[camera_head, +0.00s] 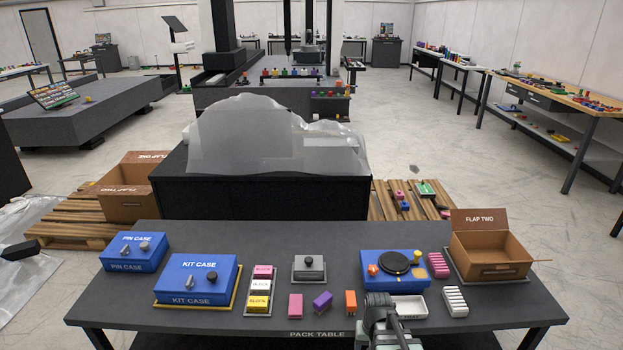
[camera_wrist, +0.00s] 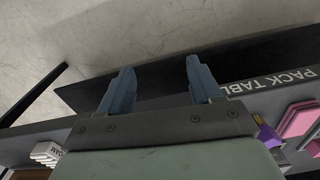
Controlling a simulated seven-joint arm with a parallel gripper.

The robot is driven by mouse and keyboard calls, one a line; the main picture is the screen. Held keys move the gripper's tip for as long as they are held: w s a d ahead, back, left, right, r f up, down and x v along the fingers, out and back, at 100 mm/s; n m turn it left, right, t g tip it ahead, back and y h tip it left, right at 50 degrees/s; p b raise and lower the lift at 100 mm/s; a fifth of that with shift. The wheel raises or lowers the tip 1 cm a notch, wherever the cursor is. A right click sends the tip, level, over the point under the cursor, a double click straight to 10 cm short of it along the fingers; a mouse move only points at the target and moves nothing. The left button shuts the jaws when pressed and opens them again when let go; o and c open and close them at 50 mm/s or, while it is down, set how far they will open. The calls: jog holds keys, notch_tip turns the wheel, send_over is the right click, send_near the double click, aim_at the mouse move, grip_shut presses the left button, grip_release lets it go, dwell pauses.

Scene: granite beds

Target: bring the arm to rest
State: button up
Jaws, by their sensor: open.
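My gripper (camera_head: 382,302) is at the front edge of the pack table (camera_head: 230,312), right of the words PACK TABLE, in front of a white tray (camera_head: 410,307). In the wrist view its two blue-grey fingers (camera_wrist: 159,78) are apart with nothing between them. They show against the table's dark front edge and the pale floor. The head view shows my gripper from behind and does not show its fingertips clearly.
Near my gripper stand an orange block (camera_head: 350,302), a purple block (camera_head: 322,301) and a white ribbed block (camera_head: 455,301). A blue case with a black disc (camera_head: 375,262) and an open carton (camera_head: 490,258) are behind. Blue cases (camera_head: 196,280) stand left.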

jog(key=s+f+g, duration=0.2)
jog(key=s+f, duration=0.5)
jog(key=s, duration=0.3)
jog(key=s+f+g, duration=0.2)
jog(key=s+f, duration=0.5)
jog(key=s, duration=0.4)
jog(key=s+f+n+g, duration=0.1)
jog(key=s+f+g, duration=0.1)
jog(key=s+f, duration=0.5)
jog(key=s, duration=0.3)
jog(key=shift+s+g, duration=0.3)
jog(key=shift+g, duration=0.1)
jog(key=shift+f, duration=0.1)
